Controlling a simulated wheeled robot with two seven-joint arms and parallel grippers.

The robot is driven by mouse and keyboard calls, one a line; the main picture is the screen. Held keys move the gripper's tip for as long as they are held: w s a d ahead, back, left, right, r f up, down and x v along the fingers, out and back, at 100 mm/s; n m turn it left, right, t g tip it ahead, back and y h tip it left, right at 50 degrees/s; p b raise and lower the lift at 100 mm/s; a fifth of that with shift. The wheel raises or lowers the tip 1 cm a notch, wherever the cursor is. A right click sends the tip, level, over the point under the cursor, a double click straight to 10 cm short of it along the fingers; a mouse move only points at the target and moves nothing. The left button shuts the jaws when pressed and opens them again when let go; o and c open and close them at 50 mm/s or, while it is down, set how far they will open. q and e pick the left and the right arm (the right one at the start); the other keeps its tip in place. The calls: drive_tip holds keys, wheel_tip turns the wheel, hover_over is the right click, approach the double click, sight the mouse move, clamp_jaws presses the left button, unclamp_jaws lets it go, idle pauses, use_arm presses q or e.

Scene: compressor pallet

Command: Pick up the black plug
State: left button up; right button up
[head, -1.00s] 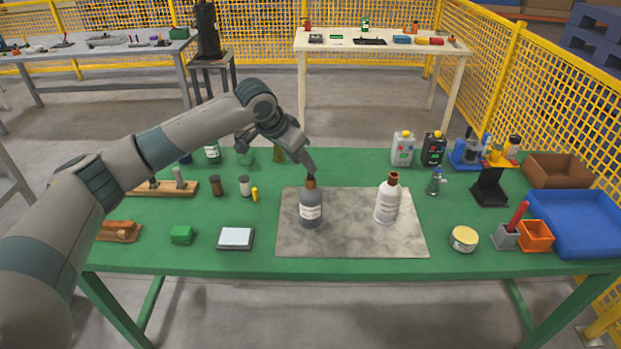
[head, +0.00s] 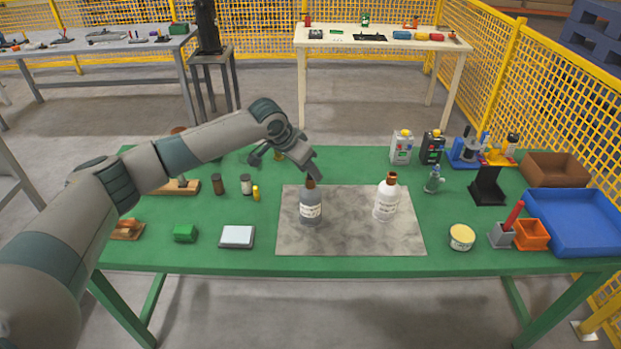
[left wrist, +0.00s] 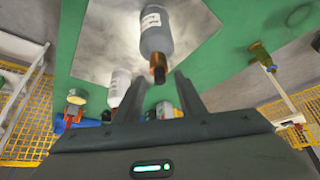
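A grey bottle (head: 310,208) with a white label and a copper-brown neck stands upright on the grey mat. My left gripper (head: 314,177) is at the top of this neck. In the left wrist view the bottle (left wrist: 156,32) points its neck (left wrist: 158,66) toward the gap between the two fingers. My left gripper (left wrist: 160,84) is open, with its fingers apart on either side of the neck's end. A dark end shows at the neck's tip, but I cannot tell whether it is the black plug. My right gripper is not in view.
A white bottle (head: 386,201) with a copper-brown neck stands to the right on the grey mat (head: 350,235). A yellow-lidded tin (head: 462,237), a black stand (head: 487,187) and a blue tray (head: 578,222) are further right. The green table's front middle is clear.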

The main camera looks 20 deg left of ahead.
use_arm(q)
clamp_jaws()
drive_tip(key=shift+r, duration=0.2)
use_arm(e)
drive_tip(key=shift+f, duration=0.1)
